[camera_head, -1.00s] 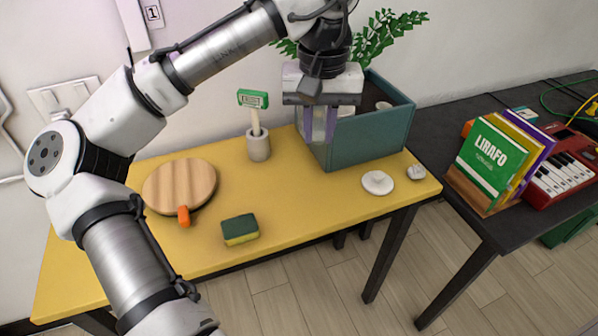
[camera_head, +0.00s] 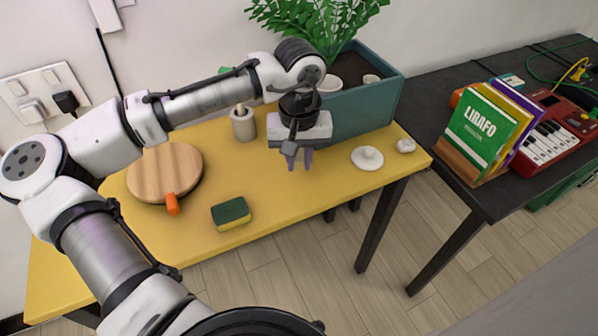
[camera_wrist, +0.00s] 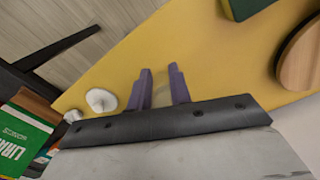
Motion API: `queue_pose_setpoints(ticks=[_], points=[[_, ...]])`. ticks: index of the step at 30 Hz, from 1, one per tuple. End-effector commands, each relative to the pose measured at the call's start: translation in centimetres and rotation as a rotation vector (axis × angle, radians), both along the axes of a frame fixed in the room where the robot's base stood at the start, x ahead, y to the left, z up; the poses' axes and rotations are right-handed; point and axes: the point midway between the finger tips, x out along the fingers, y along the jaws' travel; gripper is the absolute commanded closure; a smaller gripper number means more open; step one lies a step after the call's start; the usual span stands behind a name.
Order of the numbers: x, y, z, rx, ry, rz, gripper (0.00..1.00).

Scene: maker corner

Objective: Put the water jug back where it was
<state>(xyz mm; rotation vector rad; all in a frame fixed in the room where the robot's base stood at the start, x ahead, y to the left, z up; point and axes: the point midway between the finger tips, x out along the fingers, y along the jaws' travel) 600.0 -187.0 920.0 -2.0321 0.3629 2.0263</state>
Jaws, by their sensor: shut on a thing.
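My gripper (camera_head: 299,162) points down over the yellow table, in front of the planter. It also shows in the wrist view (camera_wrist: 161,80), its two purple fingers a little apart. A faint pale thing (camera_wrist: 162,96) shows between the fingers. I cannot make out its shape or whether it is the water jug. No water jug can be clearly recognised in either view. The yellow table (camera_head: 290,205) has bare surface around the gripper.
A teal planter (camera_head: 365,108) with a fern stands behind the gripper. A white knobbed disc (camera_head: 367,158) and a small pale lump (camera_head: 405,145) lie to the right. A grey cup (camera_head: 243,124), round board (camera_head: 160,172) and sponge (camera_head: 231,213) are left. Books (camera_head: 485,130) stand on the black table.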

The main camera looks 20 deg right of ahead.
Motion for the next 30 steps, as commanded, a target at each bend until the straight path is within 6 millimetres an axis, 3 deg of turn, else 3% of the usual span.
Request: queue_pose_setpoints(ticks=[13, 25, 26, 30], points=[[0.0, 0.0, -4.7, 0.000, 0.000, 0.001, 1.00], [0.0, 0.0, -5.3, -0.001, -0.001, 0.001, 1.00], [0.0, 0.0, -5.3, -0.001, 0.000, 0.001, 0.79], [0.0, 0.0, -5.3, 0.000, -0.001, 0.001, 0.60]])
